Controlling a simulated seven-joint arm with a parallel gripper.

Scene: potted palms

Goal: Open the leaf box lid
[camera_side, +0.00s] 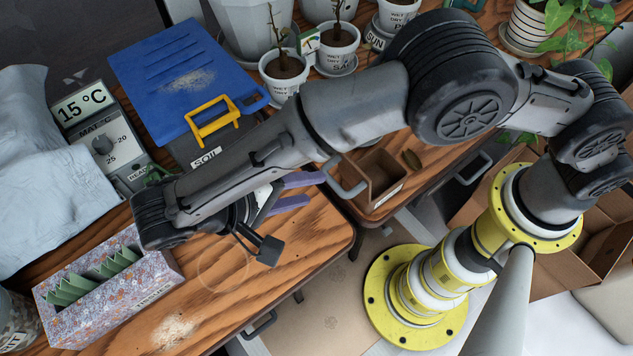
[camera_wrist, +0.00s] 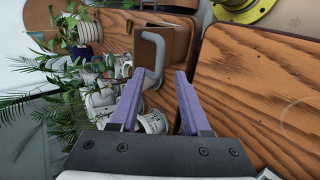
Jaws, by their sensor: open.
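The leaf box (camera_side: 386,194) is a small brown box with a pale label, on the right-hand wooden top near its front edge. A thick grey U-shaped handle (camera_side: 346,178) stands out on its left side. I cannot tell clearly how the lid sits. My gripper (camera_side: 318,188) has two purple fingers, open and empty, pointing right at the handle from a short distance. In the wrist view, the handle (camera_wrist: 158,48) lies ahead of the fingertips (camera_wrist: 159,73), its lower end lined up between them. The box (camera_wrist: 180,42) shows behind it.
A dry leaf (camera_side: 412,160) lies beside the box. Potted plants (camera_side: 284,70) stand behind. A blue-lidded soil bin (camera_side: 175,85), a heat-mat controller (camera_side: 100,140) and a speckled box (camera_side: 110,290) stand left. A gap separates the two wooden tops. The left top's front is mostly clear.

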